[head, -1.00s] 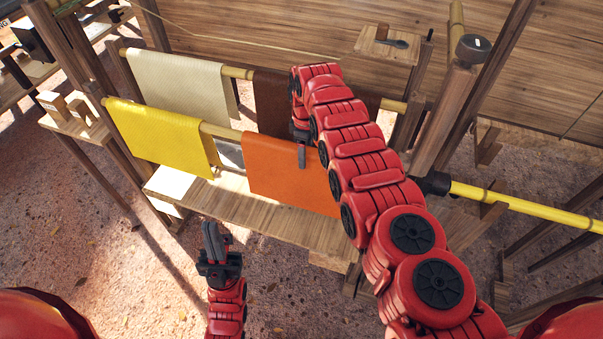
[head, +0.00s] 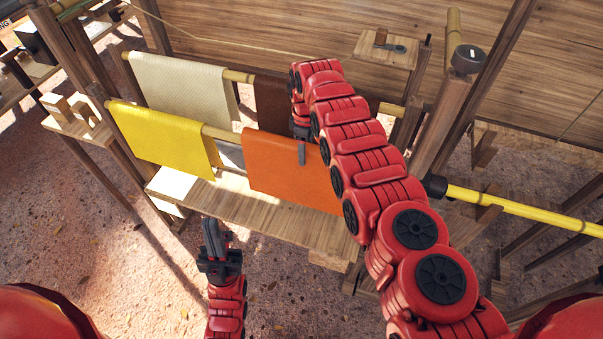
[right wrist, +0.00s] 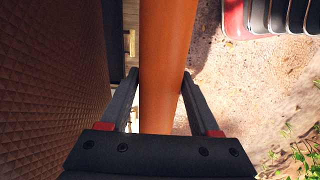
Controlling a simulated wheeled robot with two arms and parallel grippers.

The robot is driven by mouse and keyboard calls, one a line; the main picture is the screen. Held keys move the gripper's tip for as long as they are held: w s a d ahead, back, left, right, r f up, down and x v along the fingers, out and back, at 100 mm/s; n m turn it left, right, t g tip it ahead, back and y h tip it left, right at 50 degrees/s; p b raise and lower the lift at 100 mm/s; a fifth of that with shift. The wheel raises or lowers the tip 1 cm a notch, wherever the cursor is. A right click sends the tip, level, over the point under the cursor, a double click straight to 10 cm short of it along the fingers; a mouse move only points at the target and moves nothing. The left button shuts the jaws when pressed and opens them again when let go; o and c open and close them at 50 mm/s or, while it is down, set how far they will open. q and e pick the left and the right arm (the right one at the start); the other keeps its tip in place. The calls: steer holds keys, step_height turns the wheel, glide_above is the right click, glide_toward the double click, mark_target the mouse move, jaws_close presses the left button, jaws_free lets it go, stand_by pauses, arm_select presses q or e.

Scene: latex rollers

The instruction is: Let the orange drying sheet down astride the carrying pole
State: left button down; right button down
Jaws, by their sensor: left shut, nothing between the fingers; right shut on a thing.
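The orange drying sheet (head: 285,172) hangs folded in the front row, right of the yellow sheet. The front bamboo pole (head: 222,133) shows between these two sheets and runs toward the orange sheet's top edge. I cannot tell whether the fold rests on it. My right gripper (head: 302,153) is at the orange sheet's top. In the right wrist view its fingers (right wrist: 158,95) stand on either side of the orange fold (right wrist: 165,60), shut on it. My left gripper (head: 213,237) is shut and empty, low in front of the rack.
A yellow sheet (head: 160,138) hangs at the left. A cream sheet (head: 180,88) and a brown sheet (head: 271,98) hang on the rear pole. A wooden bench (head: 250,220) lies below. A yellow pole (head: 520,211) sticks out right from a post. My right arm hides part of the rack.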

step_height(320, 180, up, 8)
steer(key=p, duration=0.6)
step_height(320, 180, up, 19)
steer(key=p, duration=0.7)
steer(key=shift+f, duration=0.3)
stand_by(0.4)
